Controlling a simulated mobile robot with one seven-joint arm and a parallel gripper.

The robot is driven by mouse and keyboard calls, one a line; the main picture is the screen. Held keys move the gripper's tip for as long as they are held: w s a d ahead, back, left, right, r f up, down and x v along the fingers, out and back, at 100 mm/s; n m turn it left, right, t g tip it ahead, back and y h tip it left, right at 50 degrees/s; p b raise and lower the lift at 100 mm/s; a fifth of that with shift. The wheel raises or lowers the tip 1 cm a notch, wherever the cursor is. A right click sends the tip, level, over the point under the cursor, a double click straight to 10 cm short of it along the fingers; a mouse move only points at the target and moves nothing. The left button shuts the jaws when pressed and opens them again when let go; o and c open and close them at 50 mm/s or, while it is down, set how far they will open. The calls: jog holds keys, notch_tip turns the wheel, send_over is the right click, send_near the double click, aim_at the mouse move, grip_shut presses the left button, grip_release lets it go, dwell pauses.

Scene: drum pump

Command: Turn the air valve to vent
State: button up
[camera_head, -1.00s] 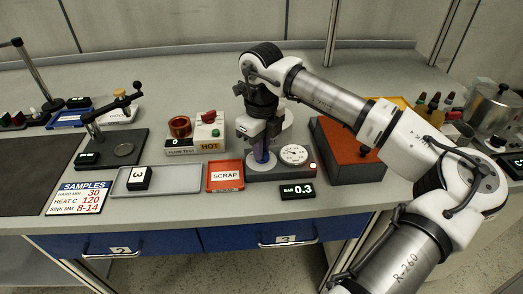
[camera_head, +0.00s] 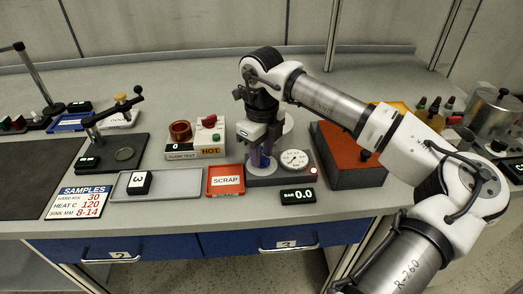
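The pressure unit has a dark grey base (camera_head: 284,180) with a round white dial gauge (camera_head: 294,159) on it. The black display (camera_head: 297,196) in front reads BAR 0.0. My gripper (camera_head: 261,163) points down over the left part of this unit, just left of the gauge. A blue part (camera_head: 258,160) shows at the fingers. My gripper hides most of what is there, so the air valve and its handle position cannot be made out. Whether the fingers touch or grip it cannot be told.
A red SCRAP tray (camera_head: 225,181) and a grey tray (camera_head: 163,181) with a black block numbered 3 lie left. A red-topped block (camera_head: 345,150) stands close on the right, under my arm.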

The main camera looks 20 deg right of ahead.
aim_at(262, 156)
notch_tip(262, 156, up, 14)
jog(key=b, duration=0.1)
jog(key=shift+f, duration=0.15)
dwell(0.6)
